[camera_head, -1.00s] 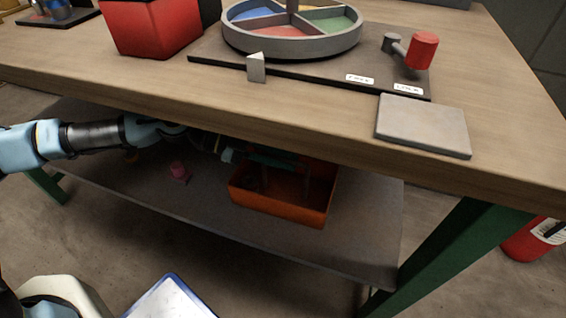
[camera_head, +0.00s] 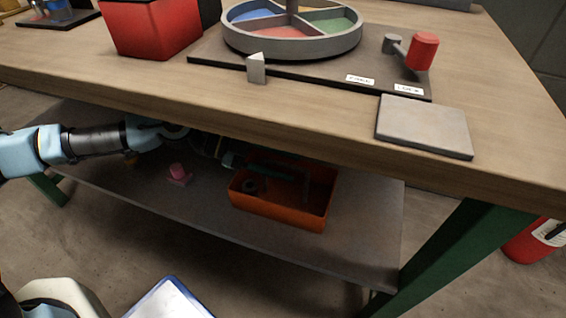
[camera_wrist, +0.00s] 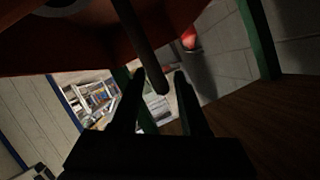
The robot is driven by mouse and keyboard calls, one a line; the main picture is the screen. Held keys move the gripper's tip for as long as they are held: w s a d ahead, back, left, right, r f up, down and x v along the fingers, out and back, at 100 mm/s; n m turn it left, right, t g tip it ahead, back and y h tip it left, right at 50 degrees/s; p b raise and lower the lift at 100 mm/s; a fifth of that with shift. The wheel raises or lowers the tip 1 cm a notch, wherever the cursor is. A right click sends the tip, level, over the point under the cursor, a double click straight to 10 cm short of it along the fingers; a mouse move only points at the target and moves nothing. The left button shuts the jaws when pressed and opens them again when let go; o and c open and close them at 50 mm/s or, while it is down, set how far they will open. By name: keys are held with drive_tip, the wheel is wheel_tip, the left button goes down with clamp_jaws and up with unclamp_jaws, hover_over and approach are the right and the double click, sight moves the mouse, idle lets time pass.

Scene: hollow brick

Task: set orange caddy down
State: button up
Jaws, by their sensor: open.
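The orange caddy (camera_head: 280,211) sits on the lower shelf under the workbench, near the shelf's right part, and looks level. My gripper (camera_head: 268,171) reaches in from the left at the top of the caddy, in shadow under the bench top. In the wrist view my gripper (camera_wrist: 159,76) shows two dark fingers spread apart. A dark bar (camera_wrist: 149,48), seemingly the caddy's handle, reaches down from the top of that view to between the fingertips. A reddish surface (camera_wrist: 70,40), seemingly the caddy's side, fills the upper left there. Whether the fingers touch the bar is unclear.
The lower shelf (camera_head: 340,245) has bare room around the caddy. A small pink piece (camera_head: 178,171) stands on it to the left. The bench top (camera_head: 300,125) lies close above my arm. A green leg (camera_head: 440,255) stands at the right.

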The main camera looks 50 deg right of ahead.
drive_tip(key=v, duration=1.2)
drive_tip(key=shift+p, duration=0.35)
